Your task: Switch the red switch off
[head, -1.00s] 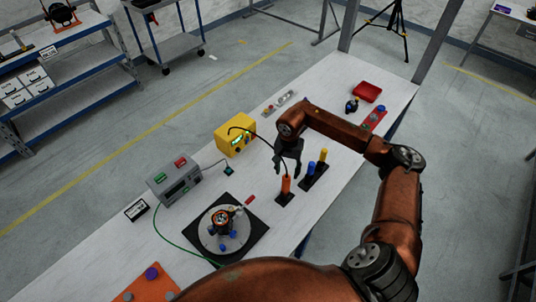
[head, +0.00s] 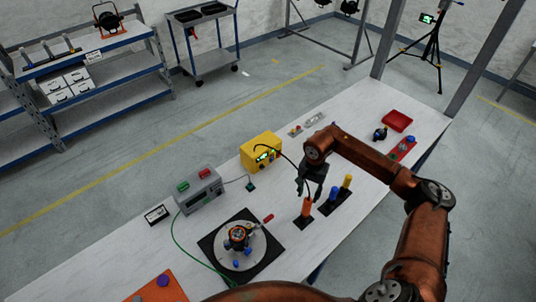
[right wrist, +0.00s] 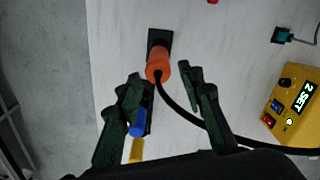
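A grey box (head: 199,190) stands on the white bench in the head view. On its top are a red switch (head: 204,172) and a green switch (head: 183,187); I cannot tell their on or off positions. My right gripper (head: 308,193) is just above an orange handle (head: 306,207), to the right of the grey box. In the right wrist view my right gripper (right wrist: 159,76) is open, with its fingers apart. The orange handle (right wrist: 158,67) shows between and beyond the fingertips, in a black holder. My left gripper is not in view.
A yellow box (head: 261,150) with a green display has a black cable running to the orange handle. Blue (head: 334,195) and yellow (head: 347,182) handles stand close by. A round fixture (head: 239,243) on a black mat lies in front of the grey box. A red tray (head: 397,121) lies farther back.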

